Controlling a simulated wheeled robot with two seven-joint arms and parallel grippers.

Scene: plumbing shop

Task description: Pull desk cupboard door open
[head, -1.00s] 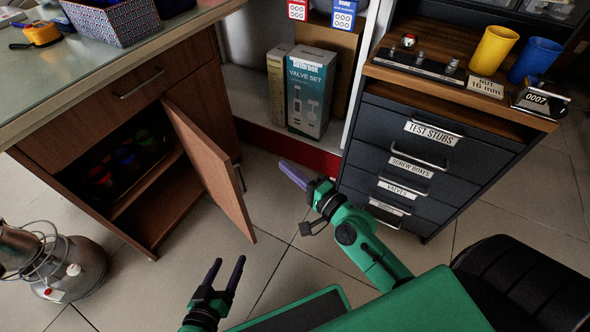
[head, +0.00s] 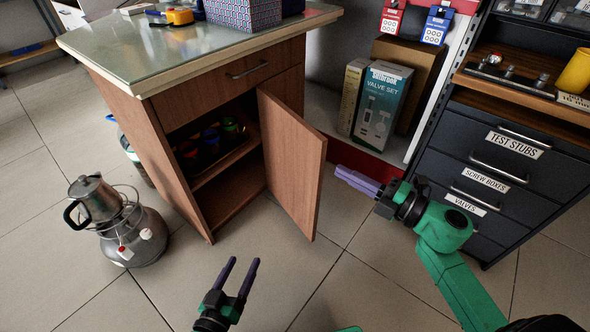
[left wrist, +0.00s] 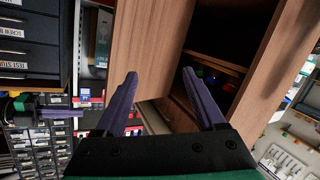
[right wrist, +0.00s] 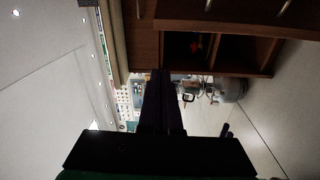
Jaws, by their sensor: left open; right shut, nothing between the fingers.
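The wooden desk (head: 175,130) stands left of centre in the head view. Its cupboard door (head: 293,165) is swung wide open on its right side. The open cupboard shows a shelf (head: 228,170) with several coloured cups (head: 209,140). My left gripper (head: 238,275) is open and empty, in front of the desk and apart from the door. The left wrist view shows its spread fingers (left wrist: 160,90) with the door (left wrist: 152,50) and the dark cupboard beyond. My right gripper (head: 342,172) is shut and empty, just right of the door's outer face; whether it touches is unclear.
A metal kettle on a gas bottle (head: 133,237) stands on the floor left of the desk. A dark drawer cabinet (head: 500,170) is at the right. Valve set boxes (head: 382,105) stand on a low shelf behind. The floor (head: 290,265) in front is clear.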

